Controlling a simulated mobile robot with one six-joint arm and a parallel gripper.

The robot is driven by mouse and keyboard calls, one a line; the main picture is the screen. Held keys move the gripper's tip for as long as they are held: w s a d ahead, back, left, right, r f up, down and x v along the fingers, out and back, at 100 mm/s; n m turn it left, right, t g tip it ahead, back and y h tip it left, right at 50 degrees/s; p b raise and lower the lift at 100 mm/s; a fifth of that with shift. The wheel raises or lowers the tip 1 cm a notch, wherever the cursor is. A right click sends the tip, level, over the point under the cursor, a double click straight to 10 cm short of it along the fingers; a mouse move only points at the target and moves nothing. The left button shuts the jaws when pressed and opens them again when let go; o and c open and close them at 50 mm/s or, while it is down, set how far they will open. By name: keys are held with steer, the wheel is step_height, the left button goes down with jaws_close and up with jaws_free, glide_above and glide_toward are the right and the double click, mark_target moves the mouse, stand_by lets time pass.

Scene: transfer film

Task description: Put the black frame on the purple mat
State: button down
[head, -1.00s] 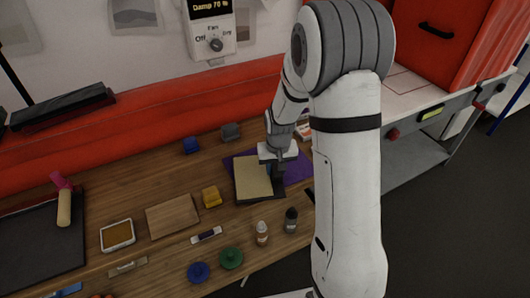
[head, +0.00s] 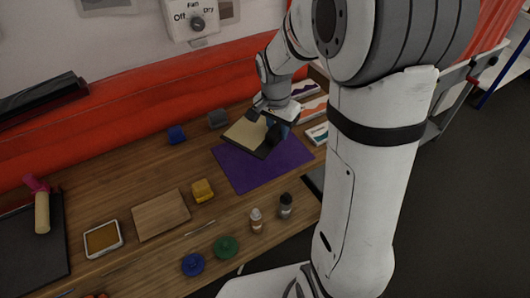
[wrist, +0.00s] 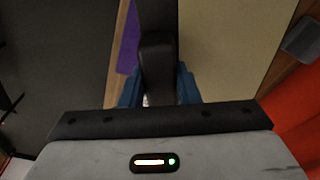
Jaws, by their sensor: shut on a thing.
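The black frame (head: 263,152) has a beige panel (head: 246,133) inside its dark border. My gripper (head: 275,130) is shut on the frame's edge at its right side and holds it over the back left part of the purple mat (head: 261,172). The front and right of the mat are bare. I cannot tell from the head view how high the frame is above the mat. In the wrist view the blue fingertips (wrist: 158,90) sit on either side of a dark part of the frame, with the beige panel (wrist: 225,45) to the right.
Blue (head: 177,135) and grey (head: 218,119) blocks stand at the back left of the mat. A yellow block (head: 202,190), a wooden board (head: 160,214) and two small bottles (head: 256,220) are nearer. Small boxes (head: 312,109) lie right of the mat.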

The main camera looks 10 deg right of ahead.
mark_target(277, 159)
steer(key=shift+s+f, duration=0.15)
steer(key=shift+f, duration=0.05)
steer(key=shift+m, duration=0.3)
step_height(277, 159, down, 9)
steer(key=shift+f+p, duration=0.1)
steer(key=shift+p, duration=0.25)
steer(key=shift+f, duration=0.15)
steer(key=c, duration=1.1)
jaws_free()
